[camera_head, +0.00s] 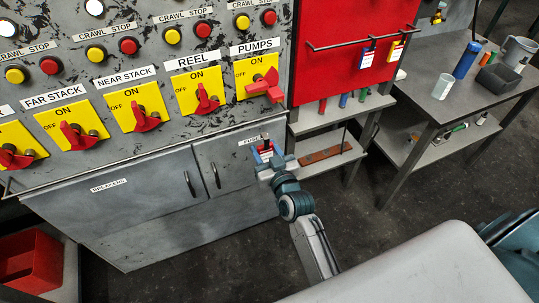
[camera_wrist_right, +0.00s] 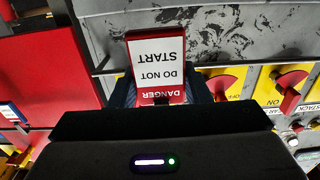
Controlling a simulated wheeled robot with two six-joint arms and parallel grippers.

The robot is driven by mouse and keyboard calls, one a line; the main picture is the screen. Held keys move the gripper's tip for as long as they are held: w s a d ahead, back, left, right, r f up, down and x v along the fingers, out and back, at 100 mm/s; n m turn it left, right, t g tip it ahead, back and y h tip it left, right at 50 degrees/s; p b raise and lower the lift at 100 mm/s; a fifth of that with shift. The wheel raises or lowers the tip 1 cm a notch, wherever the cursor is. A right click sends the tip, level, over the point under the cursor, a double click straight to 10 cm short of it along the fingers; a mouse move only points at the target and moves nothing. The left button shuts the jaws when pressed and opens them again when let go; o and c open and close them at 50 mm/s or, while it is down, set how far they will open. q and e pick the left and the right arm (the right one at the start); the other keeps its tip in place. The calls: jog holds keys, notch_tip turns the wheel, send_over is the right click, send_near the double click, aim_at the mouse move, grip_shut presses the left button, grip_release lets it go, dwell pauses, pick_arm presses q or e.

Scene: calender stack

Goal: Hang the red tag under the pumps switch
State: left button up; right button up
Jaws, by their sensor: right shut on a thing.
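The red tag (camera_head: 265,149) has a white panel. In the right wrist view the tag (camera_wrist_right: 158,68) reads DANGER DO NOT START, upside down in the picture. My right gripper (camera_head: 273,165) is shut on it at its DANGER end, in front of the cabinet door below the panel. The pumps switch (camera_head: 258,76) is a yellow plate under the PUMPS label, above the gripper and apart from the tag. A blocky red piece (camera_head: 274,93) sticks out at its handle. My left gripper is not in view.
Other switches, such as the reel switch (camera_head: 200,92), line the panel to the left. A red board (camera_head: 342,75) to the right bears a rail with hanging tags. A grey table (camera_head: 425,104) with cups stands farther right. A red bin (camera_head: 28,262) is at lower left.

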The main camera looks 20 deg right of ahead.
jog(key=shift+w, duration=0.2)
jog(key=shift+w+d, duration=0.15)
jog(key=shift+w, duration=0.35)
jog(key=shift+w+f, duration=0.1)
jog(key=shift+w, duration=0.25)
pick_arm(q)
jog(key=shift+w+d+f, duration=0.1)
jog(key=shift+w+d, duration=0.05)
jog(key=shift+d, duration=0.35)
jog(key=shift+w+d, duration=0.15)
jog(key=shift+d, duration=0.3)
pick_arm(e)
jog(key=w+f, duration=0.1)
jog(key=w, duration=0.6)
jog(key=shift+a, duration=0.2)
